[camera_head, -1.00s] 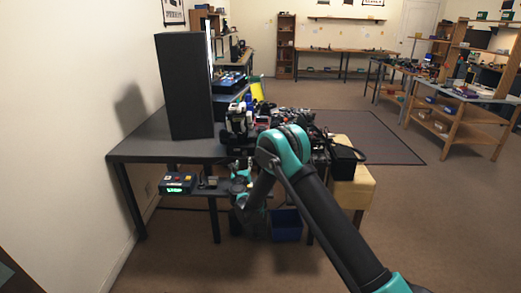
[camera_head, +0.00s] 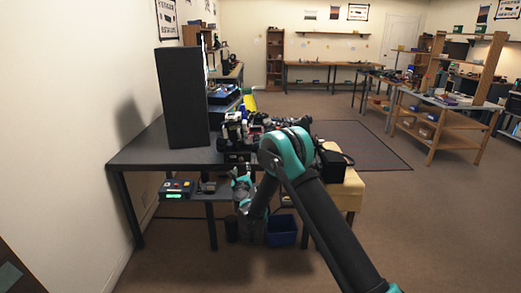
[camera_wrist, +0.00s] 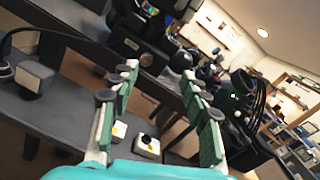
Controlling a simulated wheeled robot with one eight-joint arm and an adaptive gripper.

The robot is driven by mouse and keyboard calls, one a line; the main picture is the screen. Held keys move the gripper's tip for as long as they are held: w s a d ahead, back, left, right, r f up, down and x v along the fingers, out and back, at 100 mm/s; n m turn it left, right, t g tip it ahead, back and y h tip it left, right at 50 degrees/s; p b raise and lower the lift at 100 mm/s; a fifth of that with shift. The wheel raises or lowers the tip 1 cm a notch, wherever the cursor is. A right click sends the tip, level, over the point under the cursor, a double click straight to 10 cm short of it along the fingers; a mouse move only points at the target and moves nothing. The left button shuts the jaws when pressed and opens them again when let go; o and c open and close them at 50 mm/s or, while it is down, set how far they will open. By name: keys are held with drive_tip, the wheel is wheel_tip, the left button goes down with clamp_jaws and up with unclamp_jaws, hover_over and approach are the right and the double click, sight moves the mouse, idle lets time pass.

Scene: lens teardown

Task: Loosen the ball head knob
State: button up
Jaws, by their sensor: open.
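My gripper (camera_wrist: 160,104) is open and empty in the wrist view, with green pads on both fingers. In the head view my gripper (camera_head: 242,190) is low at the front edge of the dark desk, partly blurred into the clutter. Beyond the fingertips in the wrist view is a black device (camera_wrist: 132,46) with a pale label, apart from the fingers. I cannot tell for sure which part is the ball head knob. Between the fingers lies a small white block with a round black top (camera_wrist: 147,144), on a lower surface; another pale piece (camera_wrist: 119,131) is beside it.
The dark desk (camera_head: 140,150) holds a tall black panel (camera_head: 182,95) and crowded black equipment. A control box with a lit green display (camera_head: 176,189) sits on a lower shelf. A blue bin (camera_head: 281,232) stands on the floor. Cables hang at the right of the wrist view.

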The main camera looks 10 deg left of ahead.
drive_tip(key=s+d+r+n+g+y, duration=0.2)
drive_tip(key=d+r+n+y, duration=0.2)
drive_tip(key=d+r+n, duration=0.6)
drive_tip(key=shift+s+r+n, duration=0.4)
drive_tip(key=shift+r+n, duration=0.6)
drive_tip(key=shift+r, duration=1.05)
drive_tip(key=shift+d, duration=0.1)
drive_tip(key=s+d+n+g+h, duration=0.1)
drive_tip(key=s+d+n+g, duration=0.4)
drive_tip(key=s+d+n, duration=0.95)
drive_tip(key=s+d+f+n+g+h, duration=0.1)
drive_tip(key=s+d+f+g+h, duration=0.2)
drive_tip(key=s+d, duration=1)
drive_tip(key=s+d+f+n+g+h, duration=0.1)
drive_tip(key=s+d+f+g+h, duration=0.2)
drive_tip(key=s+d+f, duration=0.7)
drive_tip(key=s+d+h, duration=0.1)
drive_tip(key=s+d, duration=0.2)
drive_tip(key=s, duration=0.2)
drive_tip(key=shift+s+g+h, duration=0.2)
drive_tip(key=shift+g+h, duration=0.1)
drive_tip(key=shift+h, duration=0.1)
